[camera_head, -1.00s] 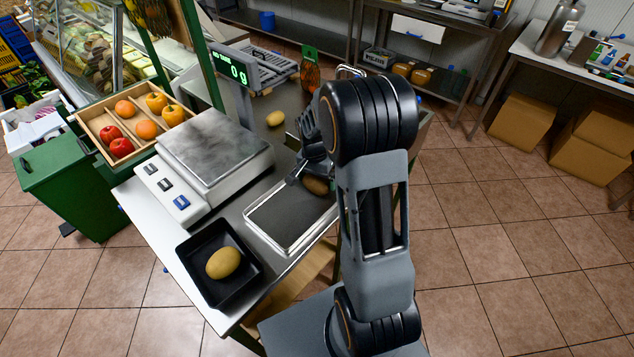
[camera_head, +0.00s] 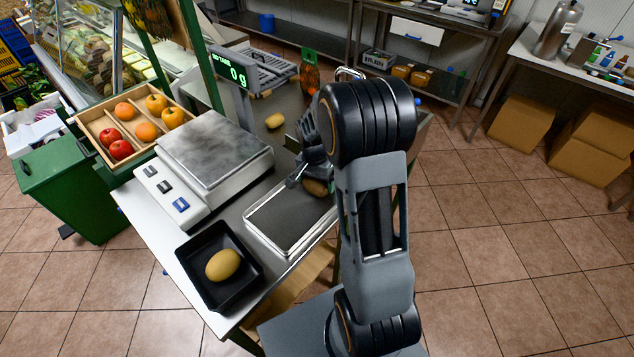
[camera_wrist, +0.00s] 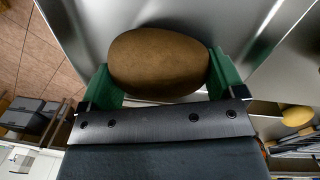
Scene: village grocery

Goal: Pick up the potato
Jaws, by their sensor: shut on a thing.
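A brown potato (camera_wrist: 158,62) sits between the two green fingers of my gripper (camera_wrist: 165,80) in the wrist view, with a finger against each side. In the head view the same potato (camera_head: 316,187) shows partly behind my gripper (camera_head: 305,180), over the far right end of a shallow metal tray (camera_head: 262,238). I cannot tell whether it touches the surface below. A yellow potato (camera_head: 222,265) lies in a black tray (camera_head: 190,270) at the counter's front. Another yellow potato (camera_head: 275,120) lies farther back on the counter and also shows at the right of the wrist view (camera_wrist: 297,116).
A white scale (camera_head: 205,165) with a display reading 0 g stands left of my gripper. A wooden box (camera_head: 85,122) of apples and oranges is beyond it. A bottle (camera_head: 310,72) stands at the counter's back. The metal tray's near part is clear.

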